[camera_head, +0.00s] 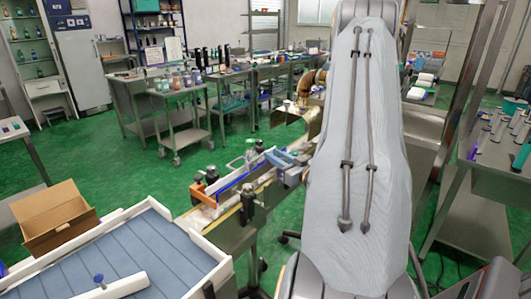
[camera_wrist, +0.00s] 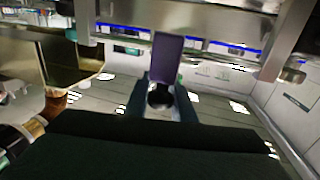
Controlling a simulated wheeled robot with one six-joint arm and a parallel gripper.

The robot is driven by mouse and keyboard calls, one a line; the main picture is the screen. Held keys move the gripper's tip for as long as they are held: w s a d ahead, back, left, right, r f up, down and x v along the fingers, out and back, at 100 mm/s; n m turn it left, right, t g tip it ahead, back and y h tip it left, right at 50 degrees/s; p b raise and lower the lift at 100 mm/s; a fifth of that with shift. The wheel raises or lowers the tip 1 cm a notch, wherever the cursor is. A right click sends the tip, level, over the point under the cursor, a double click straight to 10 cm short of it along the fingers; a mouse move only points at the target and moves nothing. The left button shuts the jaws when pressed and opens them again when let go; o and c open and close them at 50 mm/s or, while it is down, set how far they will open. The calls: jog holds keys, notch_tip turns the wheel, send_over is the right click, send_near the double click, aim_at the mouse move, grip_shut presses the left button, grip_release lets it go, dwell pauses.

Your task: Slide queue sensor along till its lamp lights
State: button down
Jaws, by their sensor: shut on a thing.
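My gripper (camera_wrist: 161,102) shows in the wrist view as two dark teal fingers beyond a large black body. It is shut on a small purple-grey upright piece (camera_wrist: 167,58), which I take to be the queue sensor. A dark round opening shows low between the fingers. I see no lit lamp on it. Metal rails with blue strips (camera_wrist: 215,45) run across just beyond it. In the head view my arm covers the middle, and the gripper and held piece are hidden behind it. The narrow conveyor (camera_head: 236,232) runs up to the arm from the left.
An orange clamp (camera_head: 203,192) and black knobs stand along the conveyor. A blue-slatted tray table (camera_head: 130,248) and an open cardboard box (camera_head: 55,218) are at front left. A steel table (camera_head: 490,180) stands at right. Green floor (camera_head: 130,180) is clear at left.

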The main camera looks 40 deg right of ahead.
jog(key=shift+s+a, duration=0.1)
jog(key=shift+a, duration=0.15)
jog(key=c, duration=1.5)
grip_release()
jog(key=s+b, duration=0.2)
jog(key=s, duration=0.5)
jog(key=shift+s+a, duration=0.1)
jog(key=shift+s, duration=0.3)
jog(key=shift+s, duration=0.1)
